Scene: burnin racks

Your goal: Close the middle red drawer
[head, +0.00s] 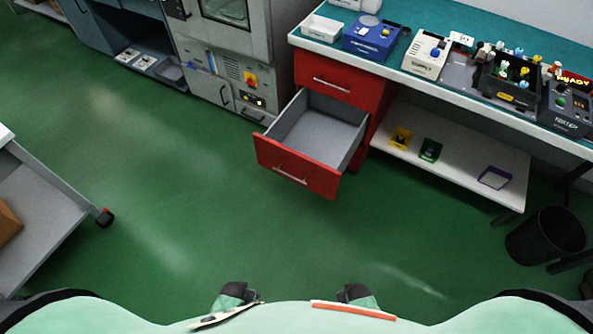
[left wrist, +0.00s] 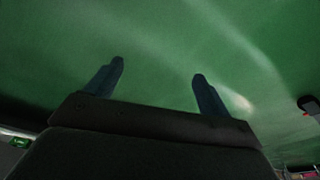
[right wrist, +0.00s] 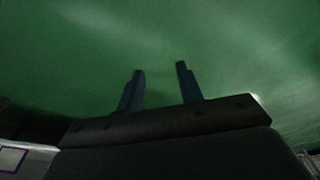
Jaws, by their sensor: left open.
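The middle red drawer (head: 296,170) is pulled far out of the red cabinet (head: 338,84) under the bench in the head view. Its grey inside looks empty, and a silver handle (head: 290,176) sits on its front. Another red drawer above it is shut. My left gripper (left wrist: 158,68) is open and empty over green floor in the left wrist view. My right gripper (right wrist: 160,70) has its fingers apart with nothing between them, also over floor. Neither gripper is at the drawer.
Green floor (head: 180,190) in front of the drawer is clear. A grey cart (head: 60,215) stands at the left, a black bin (head: 545,236) at the right. A low shelf (head: 460,172) with small trays is right of the drawer. A grey oven cabinet (head: 225,75) stands behind left.

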